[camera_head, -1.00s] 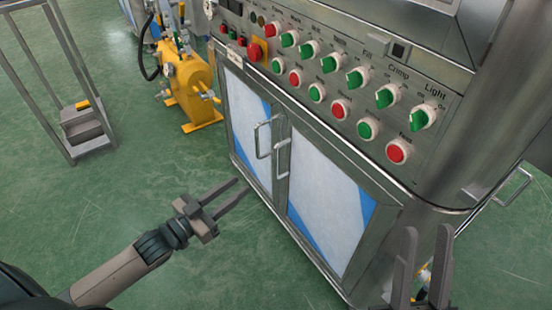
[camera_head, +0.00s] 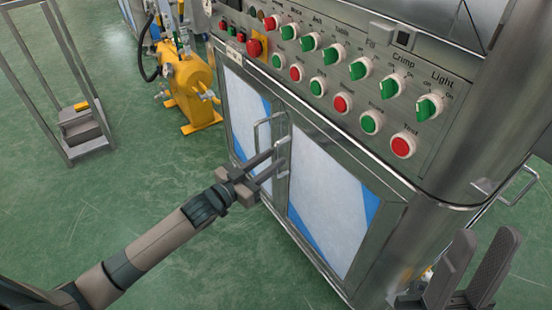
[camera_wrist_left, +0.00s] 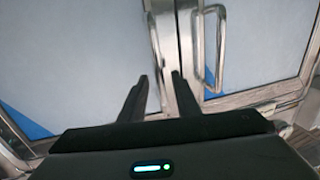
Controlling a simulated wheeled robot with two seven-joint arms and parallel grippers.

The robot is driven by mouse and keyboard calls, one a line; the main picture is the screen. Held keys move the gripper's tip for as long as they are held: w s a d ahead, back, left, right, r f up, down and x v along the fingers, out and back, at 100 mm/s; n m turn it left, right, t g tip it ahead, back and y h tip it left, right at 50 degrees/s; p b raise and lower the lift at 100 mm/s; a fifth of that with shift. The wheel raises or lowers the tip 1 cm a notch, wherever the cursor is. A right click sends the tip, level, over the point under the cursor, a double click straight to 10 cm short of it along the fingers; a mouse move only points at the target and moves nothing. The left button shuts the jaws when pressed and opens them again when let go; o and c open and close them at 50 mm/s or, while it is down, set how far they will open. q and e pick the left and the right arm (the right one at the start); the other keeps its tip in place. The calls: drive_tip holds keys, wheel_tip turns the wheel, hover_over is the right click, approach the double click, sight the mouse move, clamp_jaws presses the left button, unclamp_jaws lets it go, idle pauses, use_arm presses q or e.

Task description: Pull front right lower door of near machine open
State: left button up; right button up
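The near machine's lower front has two doors side by side. The right door (camera_head: 330,195) has a white and blue panel and looks closed; its handle (camera_head: 281,158) is a vertical metal bar at its left edge, also seen in the left wrist view (camera_wrist_left: 219,50). The left door (camera_head: 245,115) looks closed too, its handle (camera_head: 257,135) near the middle seam. My left gripper (camera_head: 277,160) is at the handles with fingers apart. In the left wrist view its fingertips (camera_wrist_left: 160,78) lie left of the right door's handle; contact is unclear. My right gripper (camera_head: 486,237) is open and empty at lower right.
A control panel (camera_head: 345,75) with green and red knobs juts above the doors. A yellow machine (camera_head: 190,85) and a small step (camera_head: 82,125) with a metal frame stand to the left. The green floor (camera_head: 130,190) before the doors is clear. A side handle (camera_head: 520,188) sticks out at right.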

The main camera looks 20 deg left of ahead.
use_arm(q)
drive_tip(key=shift+x, duration=1.15)
clamp_jaws()
